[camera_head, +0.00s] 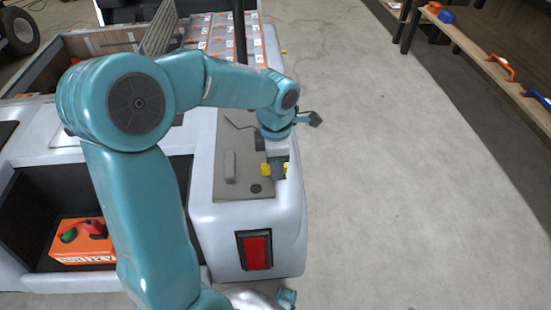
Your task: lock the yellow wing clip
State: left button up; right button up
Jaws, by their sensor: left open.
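Which way the clip is turned cannot be told either. My right gripper is not in view.
The pale cart has a grey panel (232,160) and a red tail light (257,251). An orange box (82,243) lies in its open bay. A dark post (239,30) rises behind. A wooden bench (480,55) with tools stands at right; the floor between is clear.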

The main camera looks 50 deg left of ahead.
pick_arm(q)
notch_tip(320, 180, up, 16)
jog(key=p, duration=0.5)
jog(key=shift+r+p, duration=0.2)
jog(key=shift+p, duration=0.1)
